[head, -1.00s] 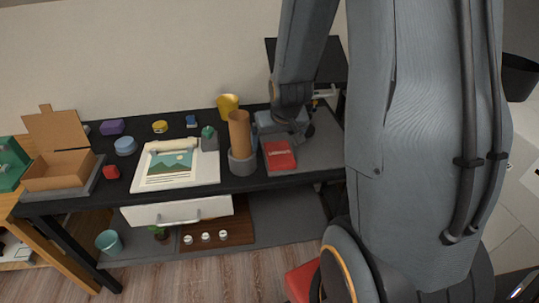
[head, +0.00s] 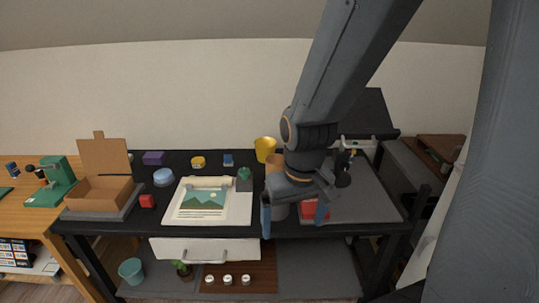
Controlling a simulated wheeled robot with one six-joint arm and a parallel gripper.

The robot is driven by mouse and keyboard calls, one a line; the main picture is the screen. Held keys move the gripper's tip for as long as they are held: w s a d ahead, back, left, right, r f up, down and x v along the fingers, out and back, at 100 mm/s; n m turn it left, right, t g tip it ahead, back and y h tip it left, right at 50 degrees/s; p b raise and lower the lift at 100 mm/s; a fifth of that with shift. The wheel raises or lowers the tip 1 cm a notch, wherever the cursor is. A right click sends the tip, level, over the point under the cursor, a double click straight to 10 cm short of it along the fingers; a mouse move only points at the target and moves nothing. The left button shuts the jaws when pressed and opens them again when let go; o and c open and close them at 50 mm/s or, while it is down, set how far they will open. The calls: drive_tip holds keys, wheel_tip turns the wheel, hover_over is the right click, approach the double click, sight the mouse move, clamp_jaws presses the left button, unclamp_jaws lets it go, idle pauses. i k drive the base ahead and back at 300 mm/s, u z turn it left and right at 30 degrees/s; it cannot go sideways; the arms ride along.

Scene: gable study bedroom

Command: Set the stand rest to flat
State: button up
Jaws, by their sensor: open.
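A dark flat panel (head: 372,112), which looks like the stand rest, stands tilted up at the back right of the black desk. My arm crosses in front of its left part. A small pale bar with a knob (head: 366,143) shows at its lower edge; how it joins the panel is unclear. My gripper (head: 294,212) is open and points down in front of the desk's middle right, left of and nearer than the panel. Its fingers are apart with a grey cup and a red box seen behind them. It touches nothing that I can make out.
A grey mat (head: 362,197) covers the desk's right end, mostly bare. A picture sheet (head: 211,205) and an open cardboard box (head: 103,190) lie further left.

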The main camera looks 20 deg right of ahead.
sight(369, 118)
drive_tip(key=z, duration=1.35)
drive_tip(key=k, duration=0.85)
drive_tip(key=u, duration=0.75)
drive_tip(key=i, duration=0.5)
